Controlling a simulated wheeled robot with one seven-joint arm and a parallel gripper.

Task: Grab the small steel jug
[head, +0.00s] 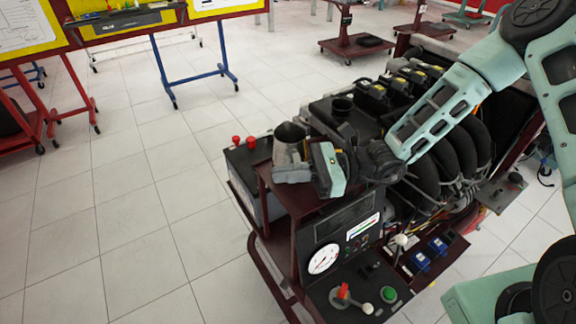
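The small steel jug (289,142) stands upright on the dark red shelf at the near left end of the engine trainer. Its open rim and upper body show; its lower part is hidden behind a grey finger part of my gripper (296,172). My gripper reaches in from the right, level with the jug, its teal and grey body right beside it. The second finger is hidden, so I cannot tell whether the fingers are around the jug or touching it, or how far apart they are.
The engine (390,105) rises right behind my gripper and forearm. A battery with red terminal caps (243,141) is left of the jug. The tiled floor (120,200) at left is clear.

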